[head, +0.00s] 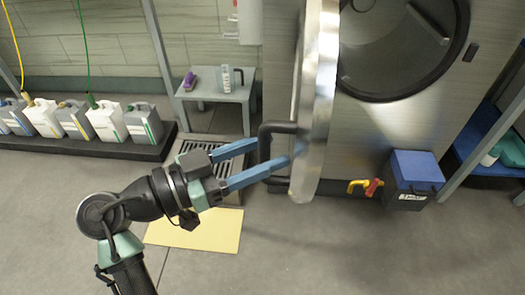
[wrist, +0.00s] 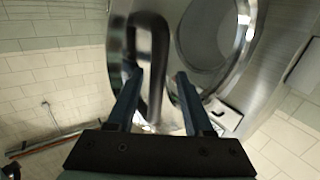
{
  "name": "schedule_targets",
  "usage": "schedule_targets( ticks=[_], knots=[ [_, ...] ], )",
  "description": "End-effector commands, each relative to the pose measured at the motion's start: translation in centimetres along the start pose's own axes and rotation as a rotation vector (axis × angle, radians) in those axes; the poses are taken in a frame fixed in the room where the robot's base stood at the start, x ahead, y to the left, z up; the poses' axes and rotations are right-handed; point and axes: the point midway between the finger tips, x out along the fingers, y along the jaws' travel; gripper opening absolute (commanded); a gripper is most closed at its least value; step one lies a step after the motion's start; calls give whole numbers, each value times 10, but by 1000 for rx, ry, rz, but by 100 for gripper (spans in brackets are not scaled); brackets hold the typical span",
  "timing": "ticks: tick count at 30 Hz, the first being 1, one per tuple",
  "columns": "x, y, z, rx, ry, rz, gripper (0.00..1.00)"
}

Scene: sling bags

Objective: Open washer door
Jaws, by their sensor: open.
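The washer door (head: 316,100), a thick round metal door, stands swung open at a wide angle to the washer front. It shows nearly edge-on in the head view. The dark round washer opening (head: 400,50) is uncovered to its right. A black bar handle (head: 275,128) sticks out from the door's left side. My gripper (head: 270,160) is open, its two blue fingers on either side of the handle. In the wrist view the handle (wrist: 155,65) rises between the fingertips (wrist: 155,80). I cannot tell whether a finger touches the handle or door.
A small grey table (head: 220,95) with a bottle and purple brush stands behind my gripper. Several jugs (head: 75,120) line a low dark platform at left. A blue-lidded box (head: 415,175) sits right of the door. The floor in front (head: 350,250) is clear.

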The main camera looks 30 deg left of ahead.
Motion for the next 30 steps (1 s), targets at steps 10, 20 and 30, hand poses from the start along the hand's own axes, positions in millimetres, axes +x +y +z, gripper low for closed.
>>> schedule_targets(
  ticks=[10,20,30],
  knots=[
    [-17,0,-1,-2,0,-2,52],
    [-88,-1,-3,-1,1,-4,52],
    [-128,0,-1,0,1,-1,52]
  ],
)
